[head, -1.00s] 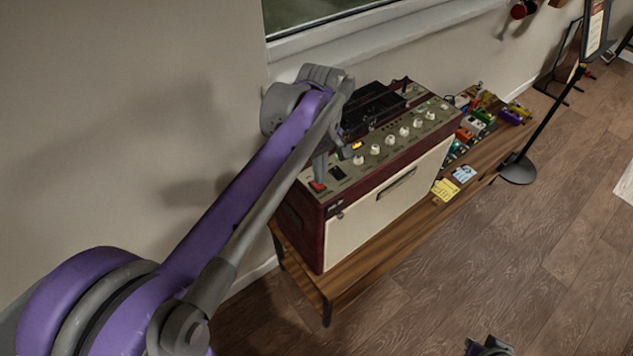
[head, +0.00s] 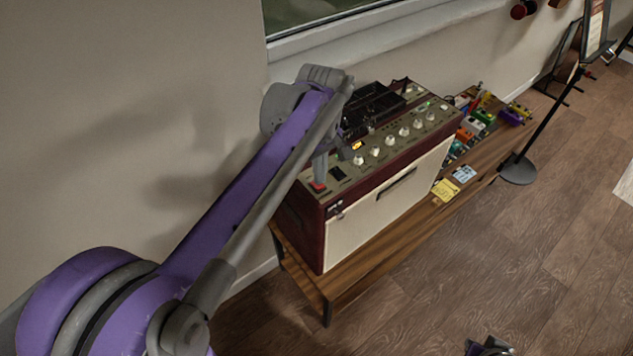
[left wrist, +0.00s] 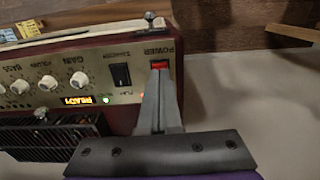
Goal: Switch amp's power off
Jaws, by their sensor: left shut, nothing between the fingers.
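The amp (head: 385,200) is a dark red and cream box on a wooden bench, with a row of white knobs on its top panel. Its red power switch (head: 318,187) sits at the panel's near left end. The switch shows lit red under the word POWER in the left wrist view (left wrist: 160,65). My left gripper (head: 319,178) points down at the switch. Its shut, empty fingertips (left wrist: 158,75) are right at the switch's edge; I cannot tell whether they touch it. A black standby switch (left wrist: 121,75) is beside it. The display (left wrist: 78,100) is lit and reads READY.
Several colored pedals (head: 480,118) and yellow and blue cards (head: 446,189) lie on the wooden bench (head: 400,226) to the right of the amp. A wall and window sill (head: 380,35) are behind. A black stand (head: 518,168) is on the floor at right.

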